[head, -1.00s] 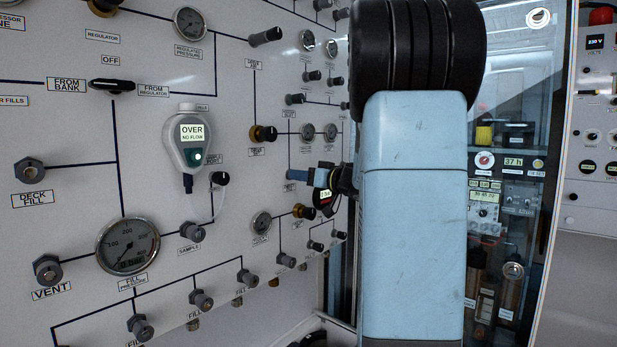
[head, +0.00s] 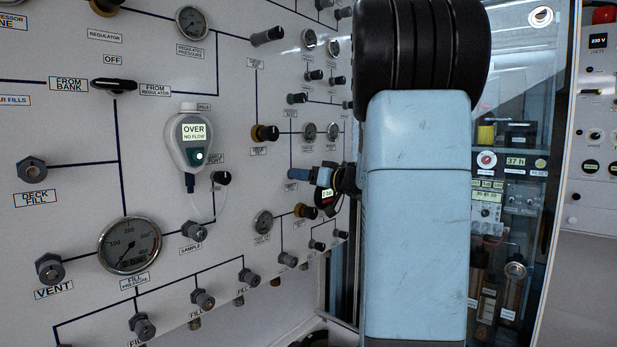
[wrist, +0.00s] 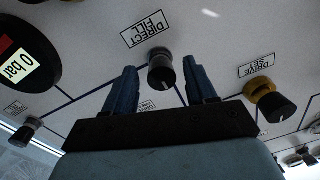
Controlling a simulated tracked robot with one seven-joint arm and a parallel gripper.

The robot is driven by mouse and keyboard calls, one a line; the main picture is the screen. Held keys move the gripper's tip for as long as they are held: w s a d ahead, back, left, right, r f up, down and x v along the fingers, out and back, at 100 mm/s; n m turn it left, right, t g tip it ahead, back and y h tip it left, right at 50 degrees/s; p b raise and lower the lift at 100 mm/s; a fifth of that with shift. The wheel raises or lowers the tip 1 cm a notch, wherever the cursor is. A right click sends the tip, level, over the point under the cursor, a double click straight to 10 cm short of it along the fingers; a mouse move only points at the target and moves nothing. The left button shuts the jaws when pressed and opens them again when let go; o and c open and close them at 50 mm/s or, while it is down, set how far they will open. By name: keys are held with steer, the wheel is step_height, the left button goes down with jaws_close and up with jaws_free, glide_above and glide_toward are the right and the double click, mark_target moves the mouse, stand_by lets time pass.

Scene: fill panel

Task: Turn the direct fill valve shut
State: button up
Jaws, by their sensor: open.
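The direct fill valve is a dark knob (wrist: 160,72) with a pale pointer line, under an upside-down DIRECT FILL label (wrist: 147,30) in the wrist view. My gripper (wrist: 162,82) is open, with one blue finger on each side of the knob. Whether either finger touches the knob cannot be told. In the head view my gripper (head: 322,176) is small and seen from the side at the panel, right of centre. The direct fill knob is hidden there behind the gripper and my arm.
A yellow-based knob labelled DRIVE (wrist: 270,98) is to the right in the wrist view. A round gauge reading 0 bar (wrist: 18,65) is at the left, with a smaller knob (wrist: 27,130) below it. The white panel (head: 70,130) carries many knobs and gauges.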

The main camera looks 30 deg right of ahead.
steer(key=v, duration=1.3)
steer(key=shift+s, duration=0.2)
step_height(320, 180, up, 3)
steer(key=w+a+m+t+h, duration=0.15)
steer(key=m+h, duration=0.25)
steer(key=h, duration=0.5)
steer(key=s+a+f+n+g+y, duration=0.1)
steer(key=s+a+f+g, duration=0.5)
steer(key=s+a, duration=0.5)
steer(key=s+a+f+n+g+y, duration=0.1)
steer(key=s+a+f+g, duration=0.5)
steer(key=s+a+f, duration=0.3)
steer(key=s+a, duration=0.2)
steer(key=a, duration=0.1)
steer(key=shift+f+n, duration=0.25)
steer(key=shift+n, duration=0.05)
steer(key=shift+s+a+g, duration=0.1)
steer(key=shift+g, duration=0.15)
